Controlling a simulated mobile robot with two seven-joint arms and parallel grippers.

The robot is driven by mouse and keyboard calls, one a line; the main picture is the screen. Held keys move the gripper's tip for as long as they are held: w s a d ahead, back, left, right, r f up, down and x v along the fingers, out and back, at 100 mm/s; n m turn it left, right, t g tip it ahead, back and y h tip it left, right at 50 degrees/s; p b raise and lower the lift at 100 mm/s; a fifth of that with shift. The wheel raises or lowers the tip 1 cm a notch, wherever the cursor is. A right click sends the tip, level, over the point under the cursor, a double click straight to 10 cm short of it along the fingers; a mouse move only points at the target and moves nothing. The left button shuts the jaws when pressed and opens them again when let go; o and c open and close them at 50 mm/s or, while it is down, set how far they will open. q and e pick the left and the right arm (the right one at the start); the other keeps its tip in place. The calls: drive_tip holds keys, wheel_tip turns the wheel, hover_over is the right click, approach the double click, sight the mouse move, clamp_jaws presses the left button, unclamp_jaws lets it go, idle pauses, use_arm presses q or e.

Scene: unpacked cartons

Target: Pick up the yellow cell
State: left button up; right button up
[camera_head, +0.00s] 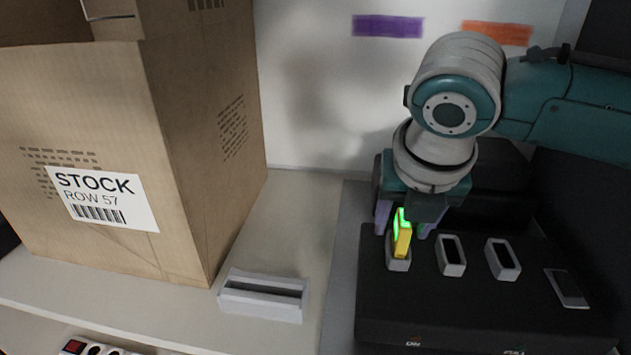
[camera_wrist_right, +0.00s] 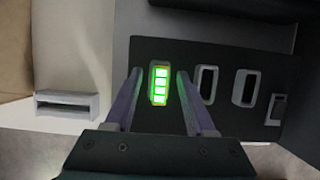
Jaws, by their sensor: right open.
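The yellow cell (camera_head: 402,238) stands upright in the leftmost slot of a black charger (camera_head: 395,310) and has a lit green face. In the right wrist view the cell (camera_wrist_right: 159,86) shows its green bars between the fingers. My right gripper (camera_head: 405,228) is open, with one finger on either side of the cell; in the right wrist view both fingers (camera_wrist_right: 156,95) stand apart from it. The left gripper is not in view.
The other charger slots, such as the middle one (camera_head: 451,256), look empty. A grey slotted holder (camera_head: 262,297) sits on the pale shelf left of the charger. A large cardboard carton (camera_head: 110,220) labelled STOCK stands at the left. Purple (camera_head: 388,26) and orange (camera_head: 497,33) strips mark the back wall.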

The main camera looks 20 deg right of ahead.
drive_tip(key=shift+c, duration=0.3)
clamp_jaws()
idle(1.1)
